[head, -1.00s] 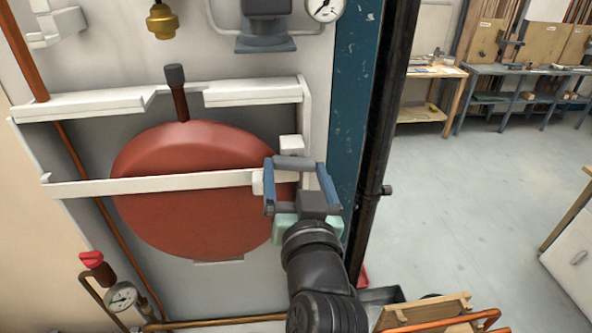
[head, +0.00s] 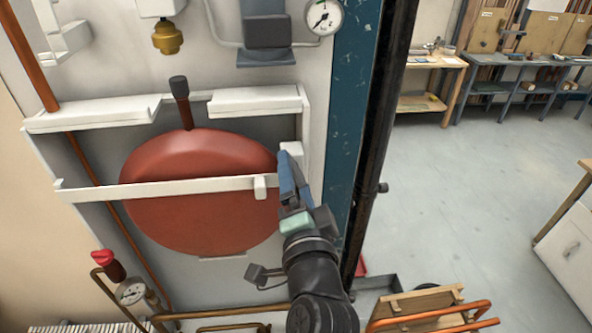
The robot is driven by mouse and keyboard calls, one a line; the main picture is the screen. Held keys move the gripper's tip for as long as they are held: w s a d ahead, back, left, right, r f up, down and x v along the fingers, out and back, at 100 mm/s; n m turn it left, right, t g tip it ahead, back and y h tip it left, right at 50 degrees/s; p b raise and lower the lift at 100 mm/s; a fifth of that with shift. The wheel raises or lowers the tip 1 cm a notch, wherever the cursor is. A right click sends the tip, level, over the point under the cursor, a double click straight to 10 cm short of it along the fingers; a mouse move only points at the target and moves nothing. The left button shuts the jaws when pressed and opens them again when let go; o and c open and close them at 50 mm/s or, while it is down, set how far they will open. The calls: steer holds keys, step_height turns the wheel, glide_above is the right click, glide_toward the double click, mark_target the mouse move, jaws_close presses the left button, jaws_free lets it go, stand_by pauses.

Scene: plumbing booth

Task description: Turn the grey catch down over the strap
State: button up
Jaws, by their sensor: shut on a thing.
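The pale strap (head: 150,187) runs across the front of a round red vessel (head: 200,220). A small pale block (head: 260,187) sits on the strap near its right end. My gripper (head: 286,165) is at the strap's right end, beside the recess's right edge. Its blue fingers are seen nearly edge-on, one over the other. It is shut on the grey catch, which is mostly hidden by the fingers; only a little grey (head: 283,152) shows at their tips. I cannot tell how far the catch lies over the strap.
A pale block (head: 292,150) sits just behind the fingertips on the recess frame. A blue post (head: 347,130) and a dark upright pipe (head: 385,130) stand close on the right. Open floor lies right.

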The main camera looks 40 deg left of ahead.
steer(key=m+p, duration=0.3)
steer(key=m, duration=0.1)
steer(key=shift+m, duration=0.7)
steer(key=o, duration=1.1)
steer(key=b+v, duration=0.6)
steer(key=v, duration=0.7)
steer(key=shift+a, duration=0.1)
